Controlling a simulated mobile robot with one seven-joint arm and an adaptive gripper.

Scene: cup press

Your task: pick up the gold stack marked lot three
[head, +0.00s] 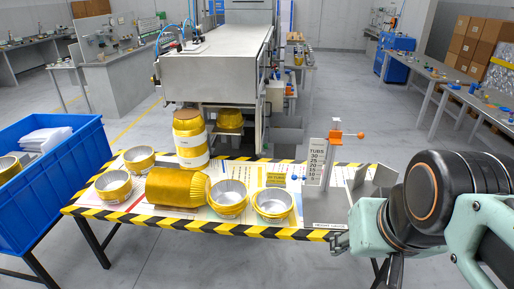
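Several gold stacks and cups stand on the striped table (190,226). A tall upright gold stack (187,127) with white bands stands at its back edge. A gold stack (172,187) lies on its side in front of it. Shorter gold cups with silvery, pleated insides stand around it: two at left (113,189) (139,160) and two at right (228,201) (273,206). No lot three mark is legible on any of them. My gripper (340,243) shows only partly at the table's right front corner, apart from the stacks. Its opening is unclear.
A height gauge (320,165) with an orange slider and a grey block stands at the table's right. The press (215,75) is behind, with gold stock (229,119) beneath it. A blue bin (60,185) stands left.

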